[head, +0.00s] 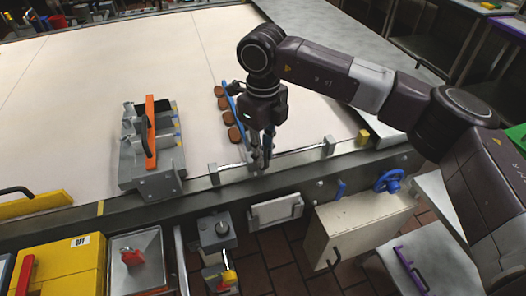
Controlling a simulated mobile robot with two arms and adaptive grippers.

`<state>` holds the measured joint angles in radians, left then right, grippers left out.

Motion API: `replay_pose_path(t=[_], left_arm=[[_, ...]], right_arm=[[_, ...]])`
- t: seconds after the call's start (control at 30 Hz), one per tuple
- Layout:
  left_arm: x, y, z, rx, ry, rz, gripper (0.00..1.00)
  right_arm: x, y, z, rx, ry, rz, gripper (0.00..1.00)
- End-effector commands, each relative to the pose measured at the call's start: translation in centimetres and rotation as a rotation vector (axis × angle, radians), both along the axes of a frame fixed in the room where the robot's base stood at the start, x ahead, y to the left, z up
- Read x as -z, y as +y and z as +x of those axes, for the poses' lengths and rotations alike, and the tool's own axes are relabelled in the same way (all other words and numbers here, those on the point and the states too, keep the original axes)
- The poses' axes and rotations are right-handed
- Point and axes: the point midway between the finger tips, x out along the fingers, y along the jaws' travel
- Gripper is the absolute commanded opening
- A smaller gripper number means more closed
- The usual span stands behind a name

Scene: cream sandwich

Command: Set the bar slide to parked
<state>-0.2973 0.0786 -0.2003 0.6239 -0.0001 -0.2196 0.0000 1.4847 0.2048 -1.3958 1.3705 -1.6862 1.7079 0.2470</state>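My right gripper (262,162) points down at the front rail of the pale belt, just right of a blue bar (232,108). Its two fingers look close together, and I cannot tell whether they hold anything. The blue bar runs along a short row of brown cookies (228,118) and its near end is close to my fingers. I cannot tell which part is the bar slide; a small grey block (214,174) and another grey block (329,146) stand on the rail. No parked mark is readable. My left gripper is out of view.
A grey carriage with an orange handle (150,125) stands on the belt (80,110) at left. A yellow block (363,138) sits on the rail at right. Below are a blue handwheel (389,181), a cream box (352,228) and a yellow box marked OFF (62,270).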

Motion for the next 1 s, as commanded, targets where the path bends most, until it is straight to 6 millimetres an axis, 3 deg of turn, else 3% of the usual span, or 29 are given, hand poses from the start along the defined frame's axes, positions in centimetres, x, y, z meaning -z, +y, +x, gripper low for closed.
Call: replay_pose_path(t=[0.1,0.57,0.77,1.0], left_arm=[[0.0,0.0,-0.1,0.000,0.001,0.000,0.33],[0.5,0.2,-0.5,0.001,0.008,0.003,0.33],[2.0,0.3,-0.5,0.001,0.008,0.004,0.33],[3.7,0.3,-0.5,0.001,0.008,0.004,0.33]], right_arm=[[0.0,0.0,0.0,0.000,0.000,0.000,0.00],[0.1,-0.8,0.3,0.003,-0.001,0.001,0.00],[0.3,-4.3,1.5,0.008,-0.004,0.000,0.00],[0.2,-10.3,3.4,0.009,-0.004,0.000,0.00]])
